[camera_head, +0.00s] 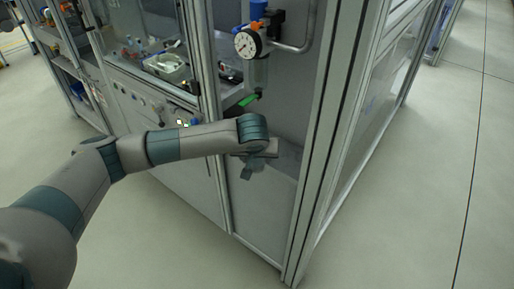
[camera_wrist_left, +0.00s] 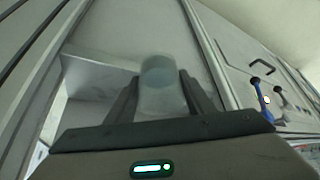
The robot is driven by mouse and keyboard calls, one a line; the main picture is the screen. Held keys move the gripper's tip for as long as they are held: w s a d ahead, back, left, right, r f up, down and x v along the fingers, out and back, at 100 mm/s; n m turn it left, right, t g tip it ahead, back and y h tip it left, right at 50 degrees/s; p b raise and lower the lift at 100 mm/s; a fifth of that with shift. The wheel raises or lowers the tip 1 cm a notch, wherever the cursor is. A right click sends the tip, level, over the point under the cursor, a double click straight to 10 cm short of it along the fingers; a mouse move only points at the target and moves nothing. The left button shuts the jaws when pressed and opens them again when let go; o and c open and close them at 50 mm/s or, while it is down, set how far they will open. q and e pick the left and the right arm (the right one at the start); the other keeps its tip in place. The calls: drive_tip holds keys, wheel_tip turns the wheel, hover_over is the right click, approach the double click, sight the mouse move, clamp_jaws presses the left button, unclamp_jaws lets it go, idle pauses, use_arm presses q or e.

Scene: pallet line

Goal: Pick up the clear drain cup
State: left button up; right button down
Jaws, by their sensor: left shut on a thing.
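The clear drain cup (camera_wrist_left: 161,98) is a translucent grey cylinder between the two dark fingers of my left gripper (camera_wrist_left: 160,88) in the left wrist view. The fingers are shut on it, one on each side. In the head view my left gripper (camera_head: 250,168) is low in front of the grey cabinet panel, below the pressure gauge. The cup is not clearly visible there, behind my wrist. I cannot tell whether the cup touches the bracket beside it. My right gripper is not in view.
A grey bracket (camera_wrist_left: 100,76) juts from the panel beside the cup. A round gauge (camera_head: 248,43) and an air filter unit hang above my wrist. An aluminium corner post (camera_head: 322,130) stands close on the right. Open floor (camera_head: 430,190) lies beyond it.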

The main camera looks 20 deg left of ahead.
use_arm(q)
drive_tip(key=s+d+b, duration=0.1)
drive_tip(key=s, duration=0.5)
drive_tip(key=shift+d, duration=0.2)
drive_tip(key=s+a+f+m+h, duration=0.1)
drive_tip(key=s+a+f+m, duration=0.1)
drive_tip(key=s, duration=0.6)
drive_tip(key=shift+s+a+m, duration=0.15)
drive_tip(key=shift+s+m, duration=0.05)
drive_tip(key=shift+m, duration=0.2)
